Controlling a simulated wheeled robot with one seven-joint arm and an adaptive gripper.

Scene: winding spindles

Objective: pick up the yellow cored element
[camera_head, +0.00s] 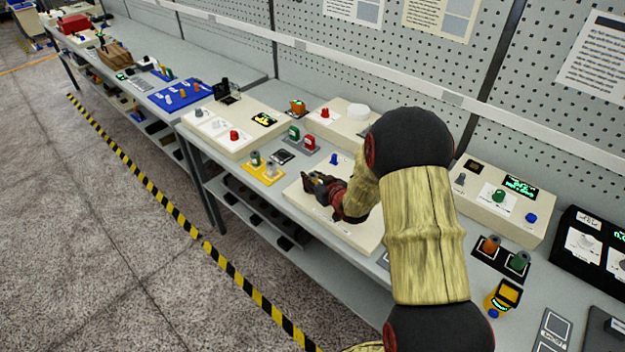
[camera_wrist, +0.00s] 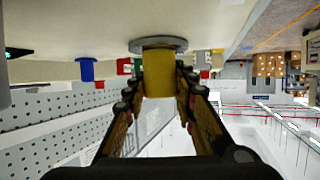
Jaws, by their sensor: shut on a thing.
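The yellow cored element (camera_wrist: 159,80) is a yellow cylinder with a wide grey disc (camera_wrist: 158,45) at one end. In the wrist view, which is upside down, it sits between the two dark jointed fingers of my gripper (camera_wrist: 160,72). The fingers are closed against its two sides. The disc is at or close to the beige board; I cannot tell whether they touch. In the head view my gripper (camera_head: 314,184) is low over the beige board (camera_head: 345,228), and the element is hidden there.
A blue knob (camera_head: 334,159) stands on the same board, behind my gripper. A yellow plate with grey-topped pieces (camera_head: 262,171) lies to the left. Green and red pieces (camera_head: 302,138) stand behind. A beige control box (camera_head: 238,124) stands at the back left.

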